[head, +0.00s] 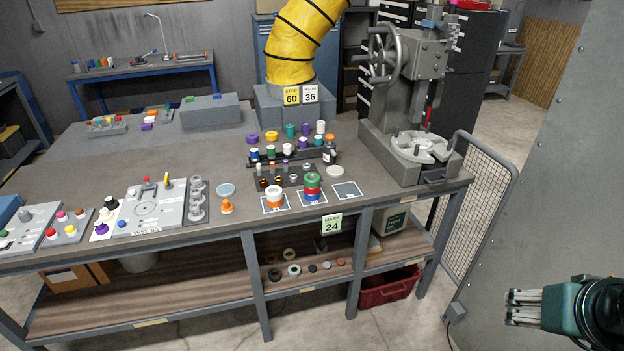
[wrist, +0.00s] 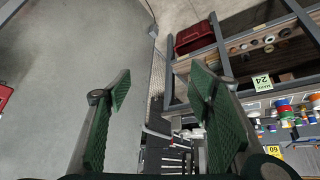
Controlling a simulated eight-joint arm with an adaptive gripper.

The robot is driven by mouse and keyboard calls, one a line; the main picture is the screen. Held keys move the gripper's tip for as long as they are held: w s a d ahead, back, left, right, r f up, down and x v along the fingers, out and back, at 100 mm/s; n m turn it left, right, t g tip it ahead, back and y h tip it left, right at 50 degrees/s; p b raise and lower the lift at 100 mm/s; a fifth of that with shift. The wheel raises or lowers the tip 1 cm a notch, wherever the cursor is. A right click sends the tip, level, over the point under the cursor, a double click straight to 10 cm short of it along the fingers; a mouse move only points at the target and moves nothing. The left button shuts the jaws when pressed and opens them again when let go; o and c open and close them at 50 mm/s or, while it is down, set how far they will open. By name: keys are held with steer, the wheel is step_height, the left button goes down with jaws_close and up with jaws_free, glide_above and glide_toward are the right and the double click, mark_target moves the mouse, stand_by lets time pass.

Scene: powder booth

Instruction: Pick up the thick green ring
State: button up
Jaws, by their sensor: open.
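The thick green ring (head: 312,179) sits on top of a short stack on a white-edged square mat near the front edge of the workbench (head: 225,235). Blue and red parts show beneath it. My gripper (head: 512,308) is at the lower right in the head view, well to the right of the bench and far from the ring. In the wrist view my gripper (wrist: 162,88) has its two green-padded fingers wide apart with nothing between them.
A white and orange stack (head: 274,196) stands left of the green ring; an empty mat (head: 347,190) lies to its right. Racks of small coloured parts (head: 290,155) stand behind.

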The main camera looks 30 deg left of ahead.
steer(key=w+a+r+n+g+p, duration=0.1)
steer(key=w+a+r+n+p, duration=0.2)
steer(key=w+a+r, duration=0.4)
steer(key=w+a+r+n+g+p, duration=0.1)
steer(key=w+a+r+n+p, duration=0.15)
steer(key=w+a, duration=0.45)
steer(key=w+a+r+n+g+p, duration=0.2)
steer(key=w+a+n+p, duration=0.3)
steer(key=w+a, duration=0.8)
steer(key=w+a+f+n+g+p, duration=0.1)
steer(key=w+a+f+n+p, duration=0.15)
steer(key=a, duration=0.75)
steer(key=w+a+f+n+p, duration=0.1)
steer(key=w+a+f+n, duration=0.2)
steer(key=a, duration=0.8)
steer(key=a+f+n+p, duration=0.2)
steer(key=a+f+n, duration=0.1)
steer(key=a, duration=0.6)
steer(key=a+f+n+g+p, duration=0.1)
steer(key=a+f+n, duration=0.2)
steer(key=a, duration=0.6)
step_height(320, 180, down, 3)
steer(key=shift+s+r+g+p, duration=0.1)
steer(key=shift+s+g+p, duration=0.1)
steer(key=shift+g+p, duration=0.15)
steer(key=shift+f, duration=1.3)
